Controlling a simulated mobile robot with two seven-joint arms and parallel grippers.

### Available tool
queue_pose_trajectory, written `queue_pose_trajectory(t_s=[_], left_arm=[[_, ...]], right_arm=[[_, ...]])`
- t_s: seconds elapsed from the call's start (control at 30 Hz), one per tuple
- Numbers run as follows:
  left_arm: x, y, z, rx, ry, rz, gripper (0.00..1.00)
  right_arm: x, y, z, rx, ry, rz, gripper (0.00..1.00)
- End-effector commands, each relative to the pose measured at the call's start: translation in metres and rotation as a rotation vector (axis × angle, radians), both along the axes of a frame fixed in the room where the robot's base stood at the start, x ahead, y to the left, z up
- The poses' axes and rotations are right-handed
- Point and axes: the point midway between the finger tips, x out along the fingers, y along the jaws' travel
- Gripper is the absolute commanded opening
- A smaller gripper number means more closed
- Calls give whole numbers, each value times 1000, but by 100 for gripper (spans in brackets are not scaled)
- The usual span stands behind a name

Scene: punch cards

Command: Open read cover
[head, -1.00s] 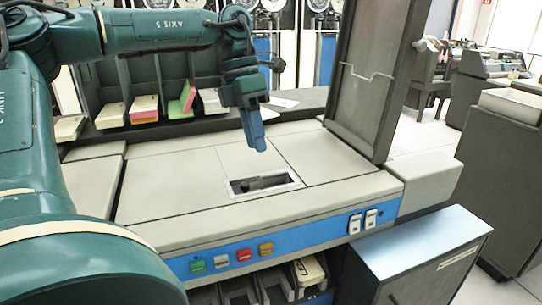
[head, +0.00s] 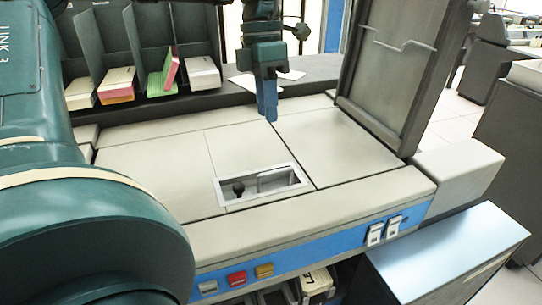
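The pale card machine (head: 150,175) fills the middle of the head view. Its flat top has panels split by dark seams. A recessed metal-framed opening (head: 262,186) lies near the front of the top, with a dark knob (head: 238,189) and a grey piece inside. I cannot tell for certain which panel is the read cover; none of the flat top panels looks raised. My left gripper (head: 267,118) points down above the back of the top, behind the opening. Its blue fingers look closed together, with nothing visible between them. My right gripper is not in view.
A tall dark panel (head: 405,70) stands upright at the right of the top. Bins with card stacks (head: 165,78) line the back. A dark cabinet (head: 445,250) stands at front right.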

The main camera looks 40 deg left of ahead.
Motion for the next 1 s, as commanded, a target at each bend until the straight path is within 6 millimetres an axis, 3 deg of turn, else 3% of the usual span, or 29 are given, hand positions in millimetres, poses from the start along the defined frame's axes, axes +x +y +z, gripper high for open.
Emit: queue_pose_trajectory(t_s=[0.3,0.5,0.7,1.0], left_arm=[[-7,-12,-68,-3,6,0,30],[-10,-17,-98,-1,4,0,30],[-10,-19,-111,-1,2,2,30],[-10,-20,-112,-1,1,1,28]], right_arm=[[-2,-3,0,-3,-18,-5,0],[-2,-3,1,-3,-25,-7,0],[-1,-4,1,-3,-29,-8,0],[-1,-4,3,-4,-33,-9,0]])
